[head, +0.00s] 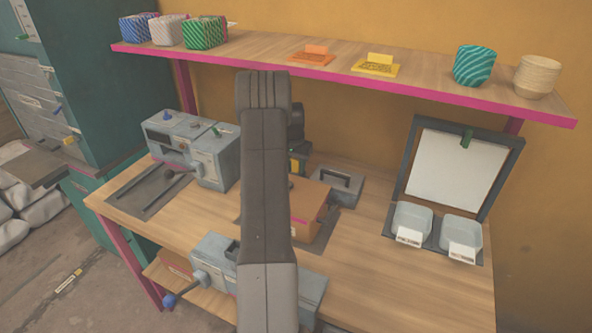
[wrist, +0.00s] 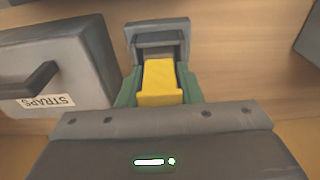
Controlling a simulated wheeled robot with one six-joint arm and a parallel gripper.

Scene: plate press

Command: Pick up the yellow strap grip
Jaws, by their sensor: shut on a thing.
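The yellow strap grip (wrist: 160,82) shows in the wrist view as a small yellow block between the green fingers of my gripper (wrist: 160,76). The fingers are shut on its two sides. A grey frame-like piece (wrist: 157,40) stands just beyond the yellow block; I cannot tell whether they touch. In the head view a bit of yellow (head: 294,166) shows beside my arm, low over the workbench. My arm hides most of the gripper there.
A grey box marked STRAPS (wrist: 60,70) with a dark handle is close to the left in the wrist view. On the workbench (head: 370,245) are a grey machine (head: 190,140), an orange box (head: 308,215) and two clear bins (head: 411,220). A shelf (head: 340,72) runs above.

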